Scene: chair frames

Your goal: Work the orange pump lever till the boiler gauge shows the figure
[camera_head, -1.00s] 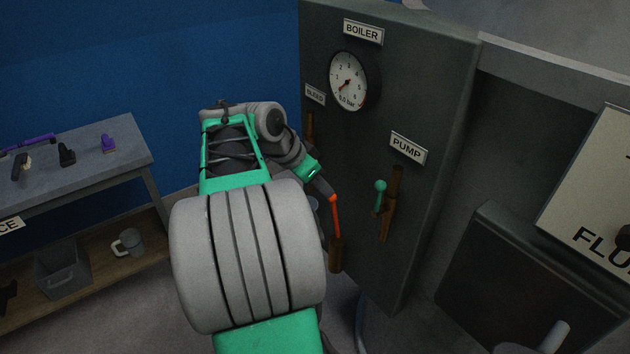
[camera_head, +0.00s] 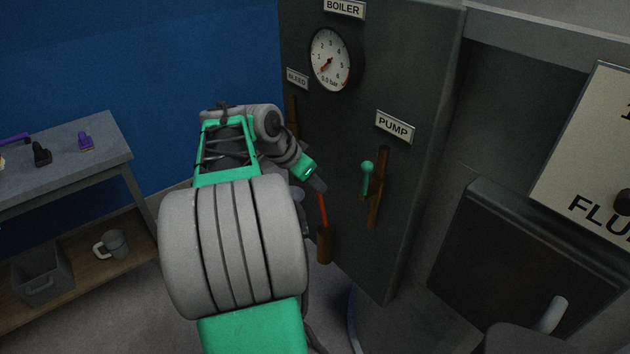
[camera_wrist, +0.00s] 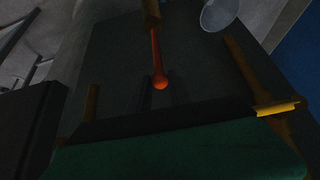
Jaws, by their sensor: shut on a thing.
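The orange lever (camera_head: 323,210) slants up out of a brown slot (camera_head: 324,245) low on the dark boiler panel. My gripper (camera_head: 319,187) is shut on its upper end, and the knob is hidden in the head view. In the wrist view the orange knob (camera_wrist: 161,82) sits between the dark fingers (camera_wrist: 160,98). The round boiler gauge (camera_head: 330,60) has its needle at the low end and reads 0.0 bar. A PUMP label (camera_head: 394,127) sits above a green lever (camera_head: 367,176), to the right of the orange one.
A BLEED label (camera_head: 297,78) is left of the gauge, with a brown slot below it. A yellow lever (camera_wrist: 278,107) shows in the wrist view. A grey workbench (camera_head: 75,150) stands at left, with a bin (camera_head: 42,278) and mug (camera_head: 112,243) below. A FLUE-like sign is at right.

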